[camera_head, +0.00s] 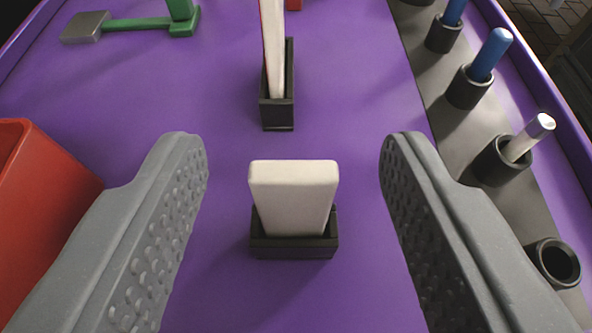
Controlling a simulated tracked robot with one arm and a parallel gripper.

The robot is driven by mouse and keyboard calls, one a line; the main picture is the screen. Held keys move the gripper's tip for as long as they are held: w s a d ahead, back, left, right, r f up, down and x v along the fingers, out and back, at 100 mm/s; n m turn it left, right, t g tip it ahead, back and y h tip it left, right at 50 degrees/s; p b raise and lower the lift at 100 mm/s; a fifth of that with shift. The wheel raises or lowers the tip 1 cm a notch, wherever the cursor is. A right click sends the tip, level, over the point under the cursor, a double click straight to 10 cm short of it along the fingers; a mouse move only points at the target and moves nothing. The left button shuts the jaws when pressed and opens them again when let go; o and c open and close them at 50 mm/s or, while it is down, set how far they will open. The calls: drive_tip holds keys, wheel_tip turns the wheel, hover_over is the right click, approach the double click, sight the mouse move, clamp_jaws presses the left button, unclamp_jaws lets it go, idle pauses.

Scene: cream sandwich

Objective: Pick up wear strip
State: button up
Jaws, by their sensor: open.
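A cream-white block (293,195), which looks like the wear strip, stands upright in a small black holder (293,250) on the purple surface. It is near the middle of the view. My gripper (293,165) is open, with one grey, studded finger to the left of the block and one to the right. There is a clear gap on both sides, and neither finger touches it. The lower part of the block is hidden inside the holder.
Behind stands a black holder (278,113) with a thin white and red piece (273,50). A red bin (40,200) is at left. Several black cups (467,92) line the right, some holding rods. A green tool (140,24) lies at the back left on the purple tabletop (340,90).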

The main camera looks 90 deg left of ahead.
sight(296, 183)
drive_tip(key=x, duration=0.3)
drive_tip(key=shift+a+f, duration=0.2)
drive_tip(key=shift+a, duration=0.15)
drive_tip(key=c, duration=1)
drive_tip(key=shift+c, duration=0.2)
